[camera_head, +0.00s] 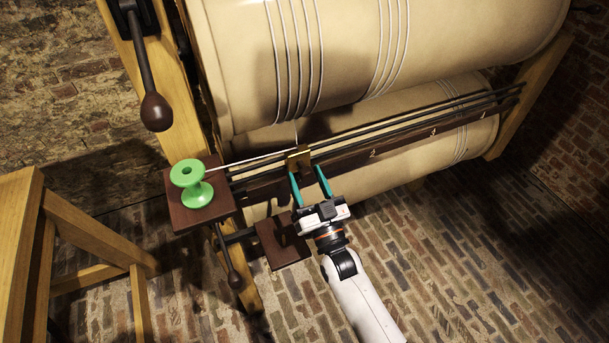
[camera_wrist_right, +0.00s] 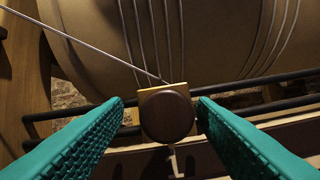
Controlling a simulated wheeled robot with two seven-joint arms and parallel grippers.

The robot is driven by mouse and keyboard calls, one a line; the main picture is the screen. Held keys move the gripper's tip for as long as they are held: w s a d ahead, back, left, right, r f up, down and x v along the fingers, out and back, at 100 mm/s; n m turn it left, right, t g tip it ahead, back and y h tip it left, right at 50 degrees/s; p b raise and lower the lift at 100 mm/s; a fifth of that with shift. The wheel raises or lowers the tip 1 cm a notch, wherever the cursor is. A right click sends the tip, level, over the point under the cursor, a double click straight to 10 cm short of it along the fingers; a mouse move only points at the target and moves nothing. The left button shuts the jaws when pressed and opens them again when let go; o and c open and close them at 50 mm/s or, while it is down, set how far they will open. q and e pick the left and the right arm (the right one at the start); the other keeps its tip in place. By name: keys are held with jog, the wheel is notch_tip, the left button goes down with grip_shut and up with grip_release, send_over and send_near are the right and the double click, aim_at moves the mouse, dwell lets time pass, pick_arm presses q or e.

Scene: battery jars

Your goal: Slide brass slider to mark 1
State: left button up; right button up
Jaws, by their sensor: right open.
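The brass slider (camera_head: 297,158) sits on the dark rails at the left part of the brown scale board (camera_head: 400,143). Its round dark knob (camera_wrist_right: 167,115) faces the right wrist camera, with the brass plate behind it. My right gripper (camera_head: 307,171) is open, its teal fingers on either side of the knob. In the wrist view a small gap shows on each side of the knob. The figure 2 (camera_head: 372,153) is to the right of the slider. A pale mark (camera_wrist_right: 172,160) shows just below the knob, partly hidden and not clearly readable. My left gripper is out of view.
A green spool (camera_head: 192,184) stands on a brown platform at the left, and a white cord runs from it to the slider. Two large tan drums (camera_head: 380,50) carry cord windings behind the rails. A wooden stool (camera_head: 75,235) stands at left.

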jog(key=b+v, duration=0.1)
jog(key=v, duration=0.9)
jog(key=shift+s, duration=0.3)
jog(key=shift+f, duration=0.2)
